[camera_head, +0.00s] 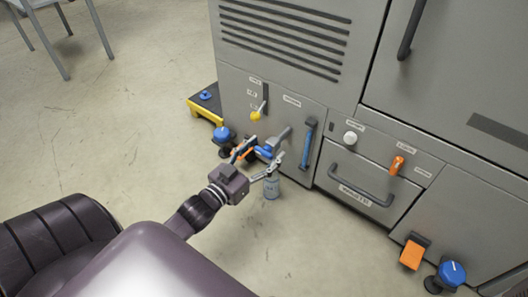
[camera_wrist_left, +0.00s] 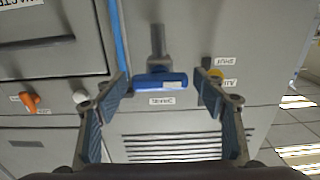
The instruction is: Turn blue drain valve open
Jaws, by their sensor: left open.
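The blue drain valve handle (camera_head: 264,152) sits on a grey pipe stub (camera_head: 283,136) low on the front of the grey machine. In the left wrist view the blue handle (camera_wrist_left: 160,80) lies crosswise between the fingers, with a small white label beside it. My left gripper (camera_head: 257,161) is open around the handle, one finger near each end. In the left wrist view the gripper (camera_wrist_left: 162,85) shows gaps at both sides of the handle; I see no clear contact. The fingers partly hide the handle in the head view. My right gripper is not in view.
A blue vertical bar (camera_head: 306,146), yellow knob (camera_head: 256,115), white knob (camera_head: 350,138) and orange switch (camera_head: 397,164) are on nearby panels.

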